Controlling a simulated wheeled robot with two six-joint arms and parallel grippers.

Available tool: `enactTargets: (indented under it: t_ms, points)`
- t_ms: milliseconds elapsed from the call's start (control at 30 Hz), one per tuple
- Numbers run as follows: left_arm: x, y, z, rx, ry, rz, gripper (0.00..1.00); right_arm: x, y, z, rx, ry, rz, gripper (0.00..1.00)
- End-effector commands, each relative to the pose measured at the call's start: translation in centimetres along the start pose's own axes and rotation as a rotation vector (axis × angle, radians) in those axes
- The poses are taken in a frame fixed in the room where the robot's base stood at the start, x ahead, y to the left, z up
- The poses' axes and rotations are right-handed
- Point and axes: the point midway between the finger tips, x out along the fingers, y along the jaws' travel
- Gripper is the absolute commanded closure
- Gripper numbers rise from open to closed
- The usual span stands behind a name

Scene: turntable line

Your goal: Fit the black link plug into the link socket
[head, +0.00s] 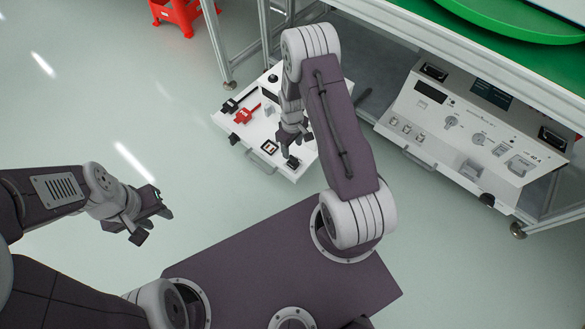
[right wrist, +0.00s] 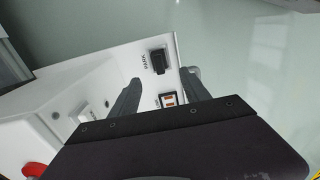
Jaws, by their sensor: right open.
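A black plug (right wrist: 158,61) sits on the white panel beside the printed word PARK in the right wrist view. It is likely the black block (head: 292,163) near the panel's front edge in the head view. A dark-framed socket-like fitting (right wrist: 168,99) with orange parts lies between my right fingers in the wrist view; it also shows in the head view (head: 269,147). I cannot tell whether it is the link socket. My right gripper (head: 294,138) is open and empty above the panel, apart from the plug. My left gripper (head: 153,226) is open and empty over the floor.
The white panel (head: 222,118) also carries a red connector (head: 243,116) and a black connector (head: 230,106), with a handle at its front. A sloped control console (head: 440,125) stands to the right under the table with the green turntable (head: 530,20). The floor at left is clear.

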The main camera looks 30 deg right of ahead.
Motion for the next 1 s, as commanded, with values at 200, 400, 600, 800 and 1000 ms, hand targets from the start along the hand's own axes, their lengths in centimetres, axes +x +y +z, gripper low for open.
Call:
enactTargets:
  t_ms: [200, 400, 600, 800, 1000]
  points:
    - [2.1, 0.0, 0.2, 0.000, 0.000, 0.000, 0.64, 2.7, 0.0, 0.1, 0.000, -0.001, -0.001, 0.45]
    - [2.9, -0.1, 0.3, 0.000, 0.000, 0.000, 0.64, 3.8, 0.0, 0.0, 0.000, 0.001, 0.000, 0.45]
    - [5.5, -0.1, 0.6, 0.000, 0.000, 0.000, 0.64, 6.5, 0.0, 0.3, 0.001, 0.000, 0.000, 0.45]
    - [7.7, -0.1, 0.8, 0.000, 0.000, 0.000, 0.64, 9.2, 0.1, 0.4, 0.000, 0.000, 0.001, 0.45]
    - [7.3, -0.1, 0.8, 0.000, 0.000, 0.000, 0.64, 8.8, 0.1, 0.4, 0.000, 0.001, 0.001, 0.51]
